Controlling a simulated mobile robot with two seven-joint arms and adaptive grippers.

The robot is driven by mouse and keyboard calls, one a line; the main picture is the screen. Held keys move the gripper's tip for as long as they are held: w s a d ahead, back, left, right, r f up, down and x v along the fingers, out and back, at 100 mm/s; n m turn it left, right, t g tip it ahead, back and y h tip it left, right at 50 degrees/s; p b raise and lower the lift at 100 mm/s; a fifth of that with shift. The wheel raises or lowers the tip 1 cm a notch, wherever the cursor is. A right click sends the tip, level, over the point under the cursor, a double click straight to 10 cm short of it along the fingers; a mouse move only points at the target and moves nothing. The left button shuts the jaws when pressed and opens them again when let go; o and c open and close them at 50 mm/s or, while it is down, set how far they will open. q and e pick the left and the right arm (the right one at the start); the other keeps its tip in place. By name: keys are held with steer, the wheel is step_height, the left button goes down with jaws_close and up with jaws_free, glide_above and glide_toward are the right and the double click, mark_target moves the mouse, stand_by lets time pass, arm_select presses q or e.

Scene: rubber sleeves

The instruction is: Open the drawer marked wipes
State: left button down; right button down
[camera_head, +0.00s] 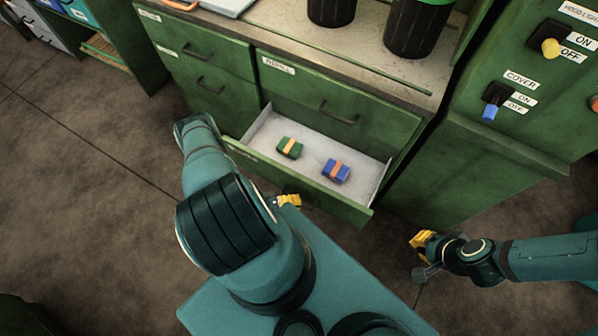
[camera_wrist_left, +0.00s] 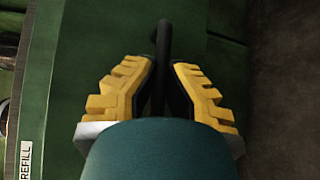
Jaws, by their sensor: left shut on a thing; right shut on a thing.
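A green drawer (camera_head: 345,203) at the bottom of the right-hand column stands pulled out. Its front label, partly behind my left arm, is too small to read. Inside lie a green packet (camera_head: 289,147) and a blue packet (camera_head: 336,171), each with an orange band. My left gripper (camera_head: 288,200) is at this drawer's front, mostly hidden by my arm. In the left wrist view its yellow fingers are shut on a dark bar handle (camera_wrist_left: 162,45). My right gripper (camera_head: 422,241) is shut, low at the right, away from the drawer; what it holds cannot be made out.
A closed drawer marked REFILL (camera_head: 340,110) sits directly above. More closed drawers (camera_head: 205,80) are to the left. Dark bins (camera_head: 413,27) stand on the counter. A green panel with switches (camera_head: 497,94) rises at the right. Open floor (camera_head: 80,200) lies at the left.

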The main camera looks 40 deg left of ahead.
arm_select(q)
steer(key=shift+d, duration=0.2)
steer(key=c, duration=1)
jaws_free()
steer(key=shift+a, duration=0.1)
steer(key=v, duration=1.2)
